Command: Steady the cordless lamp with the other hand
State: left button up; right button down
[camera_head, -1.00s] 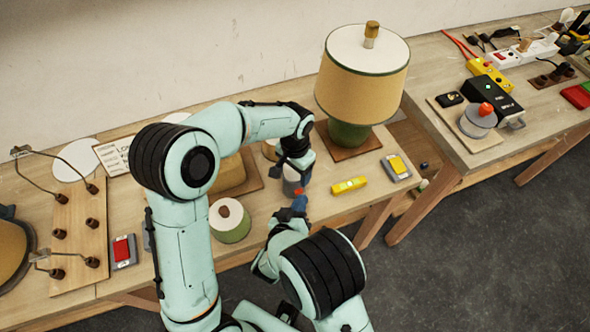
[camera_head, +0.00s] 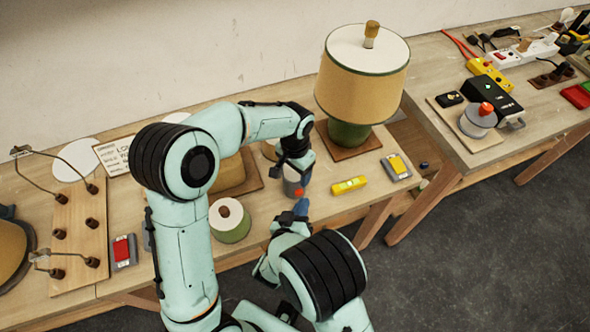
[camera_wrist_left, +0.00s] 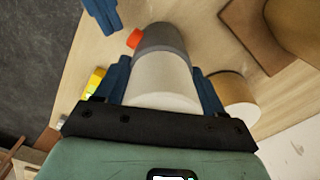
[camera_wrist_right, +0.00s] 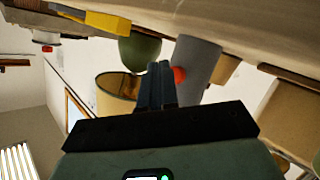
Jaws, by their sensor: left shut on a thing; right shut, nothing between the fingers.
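The cordless lamp appears to be the grey cylinder with a pale top and an orange-red knob; it stands on the bench in the head view (camera_head: 292,187). In the left wrist view the lamp (camera_wrist_left: 163,75) is between the blue fingers of my left gripper (camera_wrist_left: 162,88), which is shut on it. My right gripper (camera_head: 301,207) is shut and empty at the bench's front edge, just in front of the knob. In the right wrist view its closed fingers (camera_wrist_right: 161,84) are close beside the lamp (camera_wrist_right: 199,65) and knob; whether they touch cannot be told.
A large shaded lamp (camera_head: 362,75) stands behind on the right. A yellow level (camera_head: 349,185) and a grey-yellow block (camera_head: 396,167) lie right of the cordless lamp. A green-and-white cylinder (camera_head: 230,229) stands to the left. A second bench (camera_head: 450,60) is at far right.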

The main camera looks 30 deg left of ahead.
jog(key=s+d, duration=0.1)
jog(key=d, duration=0.1)
jog(key=s+d, duration=0.2)
jog(key=shift+s+d, duration=0.1)
jog(key=shift+s, duration=0.2)
pick_arm(q)
jog(key=o, duration=1.2)
jog(key=shift+o, duration=0.2)
